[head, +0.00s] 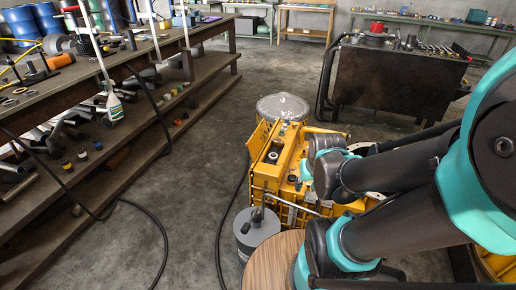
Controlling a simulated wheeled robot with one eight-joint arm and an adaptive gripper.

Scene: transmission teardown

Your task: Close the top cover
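A yellow transmission (262,178) stands on the floor right of centre. A round grey plate (283,106) sits at its far end. A box-like upper section with a dark recess (272,156) shows on its near-left top. I cannot tell for certain which part is the top cover or how far open it is. My arm comes in from the right, and its dark wrist end covers the right part of the transmission. My gripper's fingers are hidden behind my arm links, so their contact with the transmission does not show.
A grey canister (257,228) and a round wooden top (275,264) stand in front of the transmission. A long workbench (110,75) with a lower shelf fills the left. A dark tool cart (395,82) stands behind right. Black cables (160,240) lie on the otherwise clear floor.

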